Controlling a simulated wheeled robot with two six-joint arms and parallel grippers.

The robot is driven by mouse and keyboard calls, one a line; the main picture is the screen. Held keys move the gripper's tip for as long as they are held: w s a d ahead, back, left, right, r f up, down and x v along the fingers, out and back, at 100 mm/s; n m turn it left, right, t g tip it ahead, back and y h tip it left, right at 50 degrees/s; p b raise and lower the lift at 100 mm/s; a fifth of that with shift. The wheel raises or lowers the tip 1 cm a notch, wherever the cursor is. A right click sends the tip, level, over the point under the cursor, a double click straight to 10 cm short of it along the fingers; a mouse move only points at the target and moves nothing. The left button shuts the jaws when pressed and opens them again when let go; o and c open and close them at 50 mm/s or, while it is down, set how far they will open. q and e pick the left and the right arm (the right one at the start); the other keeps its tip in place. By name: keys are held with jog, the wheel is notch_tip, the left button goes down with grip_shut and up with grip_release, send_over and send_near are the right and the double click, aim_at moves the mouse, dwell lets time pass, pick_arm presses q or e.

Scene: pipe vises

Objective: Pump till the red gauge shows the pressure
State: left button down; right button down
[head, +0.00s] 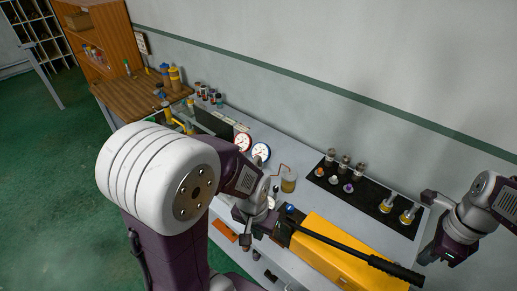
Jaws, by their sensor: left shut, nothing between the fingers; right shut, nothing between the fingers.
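The red gauge (243,141) has a white dial and a red rim and stands at the back of the bench, beside a blue-rimmed gauge (261,152). Its reading is too small to tell. A yellow pump (335,258) lies at the bench front, with a long black lever (345,248) slanting down to the right to a thick grip. My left gripper (246,236) is shut and empty, left of the lever's pivot end. My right gripper (437,258) is shut and empty, just above and right of the lever's grip. It appears apart from the lever.
A beaker of yellowish liquid (288,184) stands behind the pump. A black mat (370,205) at the back right carries several small fittings. A wooden table (140,95) adjoins at the far left. The wall closes off the back.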

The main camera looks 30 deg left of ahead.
aim_at(410, 273)
jog(key=f+b, duration=0.6)
jog(key=shift+a+f, duration=0.25)
jog(key=shift+f, duration=0.1)
jog(key=shift+d+f, duration=0.15)
jog(key=shift+d, duration=0.15)
jog(key=shift+f+b, duration=0.5)
jog(key=shift+b, duration=0.05)
jog(key=shift+s+d+f+b, duration=0.1)
jog(key=shift+d+f+b, duration=0.05)
jog(key=shift+f+b, duration=0.4)
jog(key=shift+d+f+b, duration=0.15)
jog(key=shift+f+b, duration=0.15)
jog(key=shift+f, duration=0.3)
jog(key=shift+d+f+b, duration=0.25)
jog(key=shift+f+b, duration=0.4)
jog(key=shift+f, duration=0.3)
